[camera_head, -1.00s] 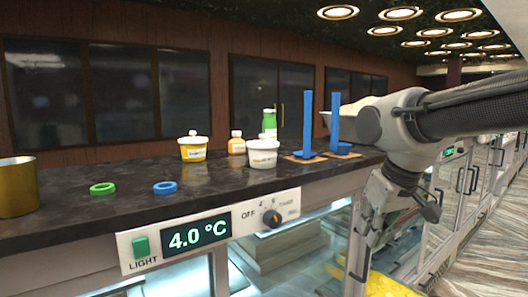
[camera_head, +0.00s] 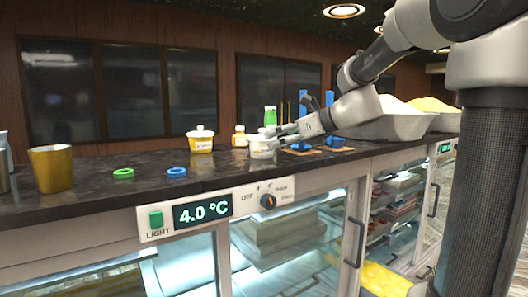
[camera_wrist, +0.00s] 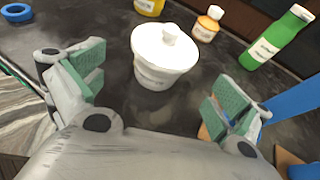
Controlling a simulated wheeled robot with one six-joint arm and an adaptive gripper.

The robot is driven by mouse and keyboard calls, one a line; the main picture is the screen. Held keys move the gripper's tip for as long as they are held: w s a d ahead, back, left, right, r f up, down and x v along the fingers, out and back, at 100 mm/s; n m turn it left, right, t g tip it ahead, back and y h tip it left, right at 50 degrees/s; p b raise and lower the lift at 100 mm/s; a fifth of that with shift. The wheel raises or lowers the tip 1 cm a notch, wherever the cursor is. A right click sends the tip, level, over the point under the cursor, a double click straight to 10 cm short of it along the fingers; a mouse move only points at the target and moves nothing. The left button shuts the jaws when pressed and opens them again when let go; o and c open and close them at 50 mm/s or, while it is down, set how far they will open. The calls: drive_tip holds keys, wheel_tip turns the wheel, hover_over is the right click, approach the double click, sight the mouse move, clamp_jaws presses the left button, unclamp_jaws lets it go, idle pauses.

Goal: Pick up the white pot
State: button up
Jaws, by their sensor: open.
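The white pot (camera_head: 260,148) has a lid with a knob and stands upright on the dark counter (camera_head: 120,190). In the wrist view the white pot (camera_wrist: 163,60) is just ahead of my gripper (camera_wrist: 160,95), about midway between the fingers. My gripper is open, with its green pads apart on either side and nothing between them. In the head view my gripper (camera_head: 277,140) reaches in from the right and its fingers overlap the pot's right side. Contact with the pot does not show.
A yellow pot (camera_head: 201,142) stands left of the white pot. Blue posts (camera_head: 303,105) stand close on the right. A green ring (camera_head: 123,173), a blue ring (camera_head: 177,172) and a gold cup (camera_head: 50,168) lie farther left.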

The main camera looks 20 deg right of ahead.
sight(261, 144)
drive_tip(key=x, duration=0.7)
drive_tip(key=shift+w+a, duration=0.15)
drive_tip(key=shift+w, duration=0.05)
drive_tip(key=c, duration=1)
